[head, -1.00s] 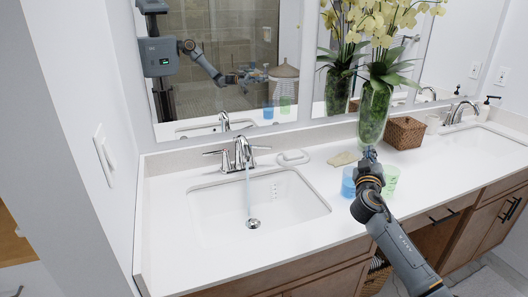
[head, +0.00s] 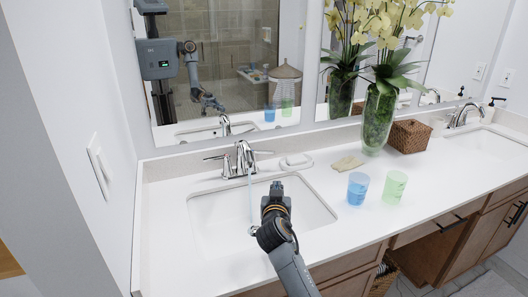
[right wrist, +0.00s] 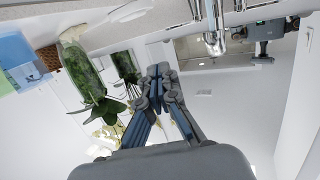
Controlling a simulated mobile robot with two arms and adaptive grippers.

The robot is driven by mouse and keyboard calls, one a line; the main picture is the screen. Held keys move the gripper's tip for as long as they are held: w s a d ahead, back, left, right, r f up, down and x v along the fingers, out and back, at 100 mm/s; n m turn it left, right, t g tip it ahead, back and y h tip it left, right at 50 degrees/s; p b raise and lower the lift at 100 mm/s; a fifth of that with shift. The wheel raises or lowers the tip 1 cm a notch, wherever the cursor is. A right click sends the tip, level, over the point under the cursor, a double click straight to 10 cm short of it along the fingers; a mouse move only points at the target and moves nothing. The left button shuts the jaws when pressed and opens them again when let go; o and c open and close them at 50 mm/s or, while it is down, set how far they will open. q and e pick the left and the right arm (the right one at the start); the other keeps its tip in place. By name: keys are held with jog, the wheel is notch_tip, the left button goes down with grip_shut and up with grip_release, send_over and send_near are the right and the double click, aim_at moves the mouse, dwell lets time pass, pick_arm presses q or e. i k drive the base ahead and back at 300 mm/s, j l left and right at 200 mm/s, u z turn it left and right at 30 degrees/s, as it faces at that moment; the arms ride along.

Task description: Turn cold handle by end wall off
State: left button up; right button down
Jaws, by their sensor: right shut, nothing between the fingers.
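The chrome faucet (head: 243,158) by the end wall has a lever on each side, a left handle (head: 212,157) and a right handle (head: 263,152). I cannot tell by marking which is cold. A thin water stream (head: 250,195) runs from the spout into the basin (head: 215,215). My right gripper (head: 276,186) is above the basin, in front and to the right of the faucet, apart from both handles. It is shut and empty. In the right wrist view, the gripper (right wrist: 159,70) points up and the faucet (right wrist: 214,38) shows at upper right. My left gripper is not in view.
The end wall (head: 75,130) is close at left; the mirror (head: 215,85) stands behind the faucet.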

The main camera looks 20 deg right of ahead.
aim_at(254, 151)
jog(key=i+l, duration=0.25)
jog(key=i, duration=0.3)
jog(key=i+l, duration=0.3)
